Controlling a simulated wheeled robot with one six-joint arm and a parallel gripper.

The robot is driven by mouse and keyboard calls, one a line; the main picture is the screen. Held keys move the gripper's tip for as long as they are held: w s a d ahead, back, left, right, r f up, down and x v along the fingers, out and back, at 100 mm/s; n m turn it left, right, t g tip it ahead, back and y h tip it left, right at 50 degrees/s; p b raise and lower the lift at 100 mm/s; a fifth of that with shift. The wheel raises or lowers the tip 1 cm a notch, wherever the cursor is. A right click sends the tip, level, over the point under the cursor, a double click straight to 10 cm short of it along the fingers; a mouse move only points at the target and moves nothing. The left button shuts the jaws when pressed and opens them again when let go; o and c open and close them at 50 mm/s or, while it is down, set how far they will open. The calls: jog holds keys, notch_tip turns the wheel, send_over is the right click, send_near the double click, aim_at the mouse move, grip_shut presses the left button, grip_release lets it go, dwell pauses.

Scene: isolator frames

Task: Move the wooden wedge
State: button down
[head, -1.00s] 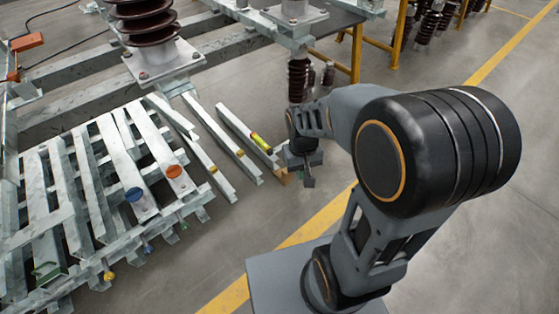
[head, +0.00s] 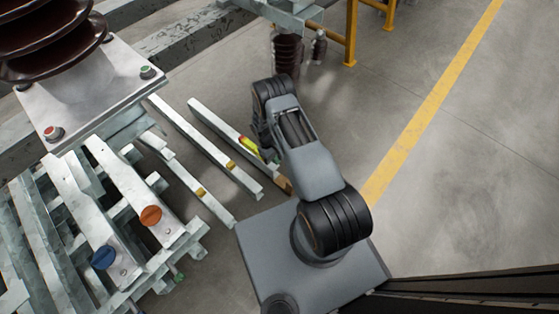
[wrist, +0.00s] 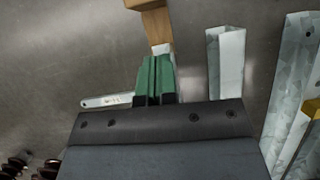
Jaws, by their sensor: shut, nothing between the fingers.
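The wooden wedge (head: 284,185) is a small tan block at the near end of the rightmost loose steel beam in the head view, partly hidden by my arm. In the wrist view, a tan wooden piece, the wedge (wrist: 157,27), shows at the top, beyond my fingertips. My gripper (wrist: 154,60) has green fingers, shut together with nothing between them, pointing toward the wedge and apart from it. In the head view my gripper is mostly hidden behind my arm, near the beam.
Several loose steel beams (head: 205,143) lie on the floor. A yellow-and-red object (head: 248,145) is on the rightmost one. A steel rack (head: 92,215) with blue and orange discs stands left. Clear floor and a yellow line (head: 430,105) lie right.

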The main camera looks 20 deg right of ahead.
jog(key=d+b+x, duration=0.1)
jog(key=b+x, duration=0.2)
jog(key=x, duration=0.7)
jog(key=shift+s+d+n+t+b, duration=0.2)
jog(key=shift+d+n+t+b, duration=0.15)
jog(key=shift+d+n, duration=0.1)
jog(key=shift+r, duration=0.1)
